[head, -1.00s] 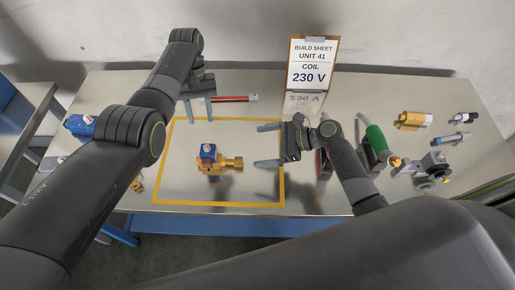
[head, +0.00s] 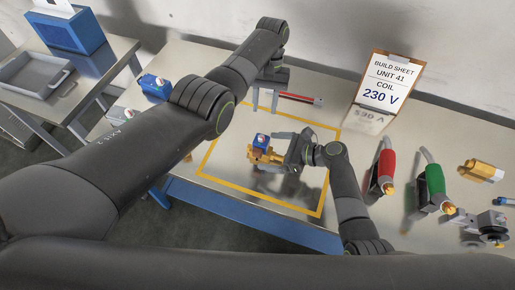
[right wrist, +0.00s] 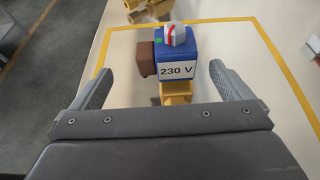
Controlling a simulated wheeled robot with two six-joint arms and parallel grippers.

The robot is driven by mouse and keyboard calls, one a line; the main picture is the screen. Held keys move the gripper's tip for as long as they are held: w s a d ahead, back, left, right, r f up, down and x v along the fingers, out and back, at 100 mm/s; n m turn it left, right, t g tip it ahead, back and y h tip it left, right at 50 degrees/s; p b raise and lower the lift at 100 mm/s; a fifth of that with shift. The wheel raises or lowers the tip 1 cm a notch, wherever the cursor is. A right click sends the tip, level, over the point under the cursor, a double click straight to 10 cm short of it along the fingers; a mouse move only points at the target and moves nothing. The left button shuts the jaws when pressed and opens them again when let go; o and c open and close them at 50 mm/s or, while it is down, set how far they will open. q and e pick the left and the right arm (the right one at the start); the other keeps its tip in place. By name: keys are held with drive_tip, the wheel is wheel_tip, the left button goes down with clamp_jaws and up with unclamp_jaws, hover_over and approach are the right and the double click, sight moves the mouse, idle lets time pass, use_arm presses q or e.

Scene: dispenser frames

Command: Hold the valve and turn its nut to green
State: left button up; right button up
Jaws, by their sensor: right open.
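The valve has a brass body (head: 258,156) and a blue coil (head: 262,140), and stands inside the yellow outline on the table. In the right wrist view the coil (right wrist: 174,52) reads 230 V and carries a light grey nut (right wrist: 175,36) with a red mark. A small green mark shows on the coil's top left of the nut. My right gripper (head: 268,150) is open at the valve; in the right wrist view its fingers (right wrist: 162,72) stand apart on either side of the coil, with gaps. My left gripper (head: 265,103) is open and empty above the table, behind the valve.
A red-handled tool (head: 387,170) and a green-handled tool (head: 436,181) stand on the right. A red bar (head: 300,98) lies behind the outline. A build sheet (head: 385,82) reading 230 V stands at the back. Another blue coil (head: 154,86) sits at the left.

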sight(257, 149)
drive_tip(key=shift+x, duration=2.9)
drive_tip(key=shift+c, duration=0.2)
drive_tip(key=shift+f, duration=0.1)
drive_tip(key=c, duration=1.7)
